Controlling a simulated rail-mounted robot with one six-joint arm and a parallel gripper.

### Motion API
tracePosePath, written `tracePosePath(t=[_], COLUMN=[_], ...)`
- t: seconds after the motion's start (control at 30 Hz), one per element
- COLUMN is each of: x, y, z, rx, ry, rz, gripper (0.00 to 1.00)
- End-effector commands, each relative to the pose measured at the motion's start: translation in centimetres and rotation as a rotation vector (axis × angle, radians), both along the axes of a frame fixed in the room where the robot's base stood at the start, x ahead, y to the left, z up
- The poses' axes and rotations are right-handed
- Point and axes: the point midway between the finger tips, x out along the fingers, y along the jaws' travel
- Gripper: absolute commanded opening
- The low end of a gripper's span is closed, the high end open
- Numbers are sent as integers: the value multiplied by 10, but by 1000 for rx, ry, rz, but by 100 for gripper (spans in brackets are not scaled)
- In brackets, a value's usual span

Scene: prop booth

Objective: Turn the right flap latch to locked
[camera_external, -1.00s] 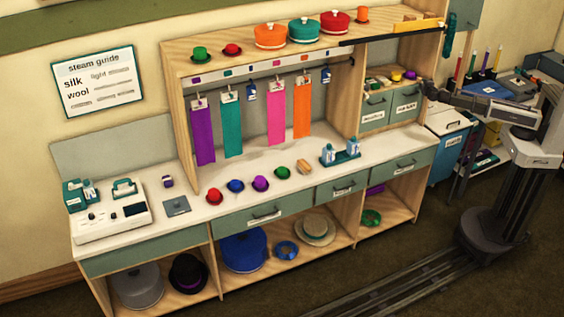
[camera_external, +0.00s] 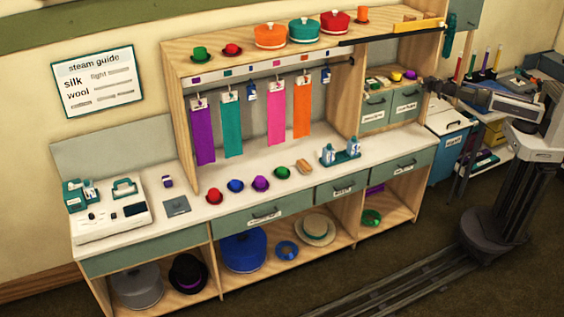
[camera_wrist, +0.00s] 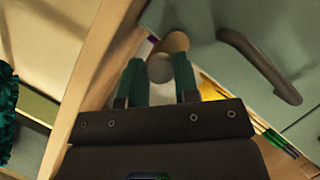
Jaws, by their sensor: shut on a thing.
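In the wrist view, my gripper (camera_wrist: 159,66) has its two green fingers closed around a small round grey and tan latch piece (camera_wrist: 173,42). The fingers hide its sides, so I cannot read its turn angle. A grey-green flap (camera_wrist: 297,25) with a dark bar handle (camera_wrist: 262,66) lies to the right of it. In the external view, my gripper (camera_external: 430,88) is at the right end of the bench, beside the labelled right flap (camera_external: 406,112). The latch cannot be made out there.
A wooden side panel (camera_wrist: 95,75) runs close along the left of my gripper in the wrist view. A fluffy teal thing (camera_wrist: 7,112) hangs further left. Small items, including a yellow one (camera_external: 396,76), sit above the flaps. A blue bin (camera_external: 450,150) stands below my arm.

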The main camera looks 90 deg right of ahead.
Motion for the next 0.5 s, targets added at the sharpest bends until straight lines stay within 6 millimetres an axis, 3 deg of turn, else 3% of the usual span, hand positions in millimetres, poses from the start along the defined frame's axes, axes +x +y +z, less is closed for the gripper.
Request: tracePosePath(t=[0.47,0.5], x=[0,0], y=[0,0], z=[-1,-1], rx=[11,11], ry=[-14,-14], rz=[0,0], gripper=[5,31])
